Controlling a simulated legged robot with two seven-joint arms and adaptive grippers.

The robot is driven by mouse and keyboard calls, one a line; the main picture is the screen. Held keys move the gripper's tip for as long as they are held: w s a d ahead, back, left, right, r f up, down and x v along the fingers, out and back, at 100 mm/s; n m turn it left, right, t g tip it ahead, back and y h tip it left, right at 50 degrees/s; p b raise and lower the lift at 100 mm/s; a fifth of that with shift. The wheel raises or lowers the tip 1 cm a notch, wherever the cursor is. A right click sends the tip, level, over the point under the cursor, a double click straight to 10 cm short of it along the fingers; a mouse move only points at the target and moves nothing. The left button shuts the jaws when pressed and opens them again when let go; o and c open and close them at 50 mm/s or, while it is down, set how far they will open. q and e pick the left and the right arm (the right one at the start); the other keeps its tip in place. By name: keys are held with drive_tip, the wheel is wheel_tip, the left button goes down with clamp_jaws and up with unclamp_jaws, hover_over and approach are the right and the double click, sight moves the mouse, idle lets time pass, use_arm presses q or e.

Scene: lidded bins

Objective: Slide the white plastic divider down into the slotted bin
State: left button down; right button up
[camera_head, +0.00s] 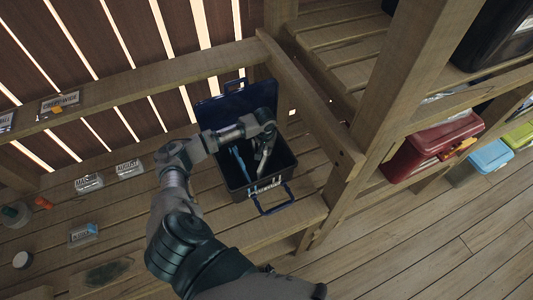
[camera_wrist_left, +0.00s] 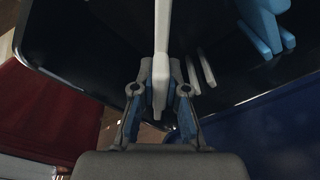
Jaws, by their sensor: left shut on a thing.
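The slotted bin (camera_head: 284,165) is a dark blue box on the wooden shelf, its blue lid (camera_head: 222,108) open at the back. My left gripper (camera_head: 264,150) reaches down into the bin opening from above. In the left wrist view its fingers (camera_wrist_left: 160,88) are shut on the white plastic divider (camera_wrist_left: 162,35), which shows nearly edge-on as a narrow strip. A pair of white rails (camera_wrist_left: 201,70) stands on the dark bin wall just right of the divider, apart from it in the picture. The divider's lower end and its depth in the bin cannot be told. My right gripper is out of view.
A light blue divider (camera_wrist_left: 263,24) with blue rails is in the bin; it also shows in the head view (camera_head: 238,163). A blue handle (camera_head: 275,208) juts from the bin's front. A wooden post stands right of it. A red bin (camera_head: 425,150) sits further right.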

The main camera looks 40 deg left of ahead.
use_arm(q)
wheel_tip(320, 180, down, 3)
drive_tip(key=shift+s+a+f, duration=0.15)
drive_tip(key=shift+f, duration=0.05)
drive_tip(key=shift+a+f, duration=0.15)
drive_tip(key=c, duration=1.2)
unclamp_jaws()
drive_tip(key=shift+r, duration=0.25)
drive_tip(key=r, duration=0.7)
drive_tip(key=s+r, duration=0.1)
drive_tip(key=r, duration=0.3)
drive_tip(key=shift+s+d+r, duration=0.1)
drive_tip(key=shift+d+r, duration=0.2)
drive_tip(key=shift+d, duration=0.05)
